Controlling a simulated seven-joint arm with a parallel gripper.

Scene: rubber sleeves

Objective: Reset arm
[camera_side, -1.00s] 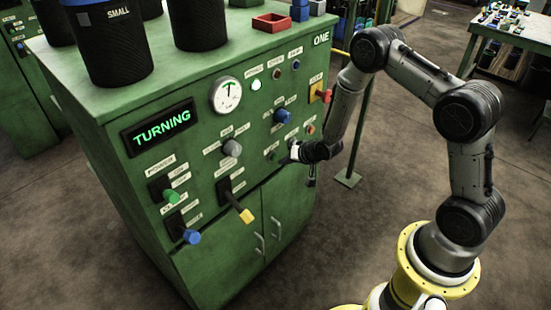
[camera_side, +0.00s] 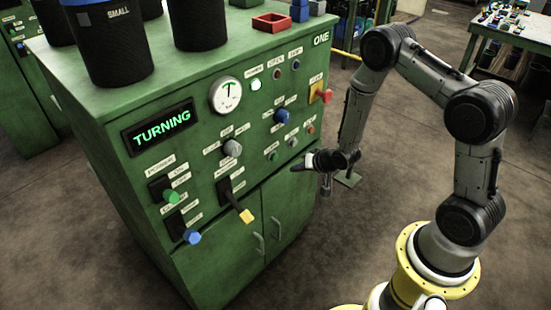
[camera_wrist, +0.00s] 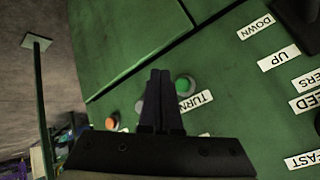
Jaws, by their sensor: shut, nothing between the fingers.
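My gripper (camera_side: 308,163) is in front of the right part of the green machine cabinet (camera_side: 262,197) in the side view, a little off its panel. In the wrist view my gripper (camera_wrist: 158,76) shows its two dark fingers closed together with nothing between them. A green button (camera_wrist: 185,86) is just right of the fingertips in that view, by a label reading TURN. An orange button (camera_wrist: 111,123) is to their left. The lit display (camera_side: 162,127) reads TURNING. My arm is bent, with the forearm hanging down beside the cabinet.
The panel carries a grey knob (camera_side: 232,147), a blue knob (camera_side: 282,116), a yellow-tipped lever (camera_side: 245,215) and a red-and-yellow switch (camera_side: 321,92). Black cylinders (camera_side: 106,45) and a red tray (camera_side: 272,23) stand on top. A green post (camera_wrist: 41,110) is nearby. Floor right of the cabinet is open.

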